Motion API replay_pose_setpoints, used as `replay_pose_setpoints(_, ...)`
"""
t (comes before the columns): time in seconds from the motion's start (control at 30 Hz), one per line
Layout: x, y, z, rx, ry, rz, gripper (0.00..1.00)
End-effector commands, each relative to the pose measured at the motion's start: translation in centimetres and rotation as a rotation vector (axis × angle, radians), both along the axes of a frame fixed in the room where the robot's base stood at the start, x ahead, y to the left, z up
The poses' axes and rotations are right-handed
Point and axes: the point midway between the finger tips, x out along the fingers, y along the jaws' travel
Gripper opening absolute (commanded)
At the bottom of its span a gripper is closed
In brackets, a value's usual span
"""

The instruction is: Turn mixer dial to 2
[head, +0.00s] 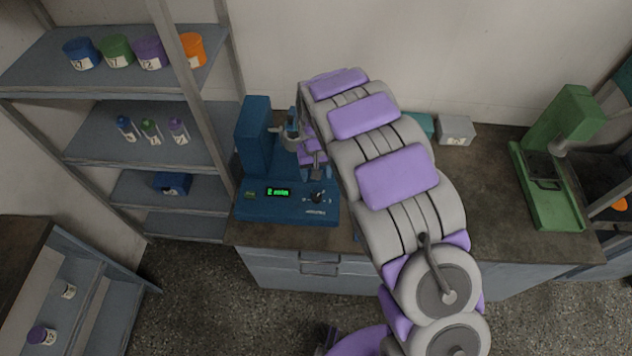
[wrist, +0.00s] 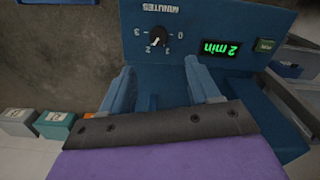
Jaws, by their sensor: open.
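The mixer (head: 255,140) is a blue machine on the counter, left of my arm in the head view. Its front panel holds a black dial (wrist: 157,37) with a white pointer, seen upside down in the wrist view among the marks 0 to 3. The pointer appears to point toward 2. The green display (wrist: 220,47) reads "2 min". My gripper (wrist: 160,66) is open, its two blue fingers apart with nothing between them. The fingertips appear clear of the dial. In the head view the dial (head: 318,197) is small and close to my gripper.
A green button (wrist: 265,45) sits beside the display. Shelves with coloured tubs (head: 118,50) and bottles (head: 150,131) stand left. A grey box (head: 455,130) is behind my arm, and a green machine (head: 555,160) stands at right. The counter (head: 490,200) between is clear.

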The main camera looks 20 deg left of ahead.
Motion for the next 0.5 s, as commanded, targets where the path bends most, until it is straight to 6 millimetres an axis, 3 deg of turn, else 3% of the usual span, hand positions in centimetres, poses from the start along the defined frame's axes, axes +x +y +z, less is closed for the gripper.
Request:
replay_pose_setpoints(0.2, 0.1, 0.1, 3.8, 0.0, -0.002, 0.0, 0.61)
replay_pose_setpoints(0.5, 0.1, 0.2, 5.4, 0.001, -0.003, 0.001, 0.61)
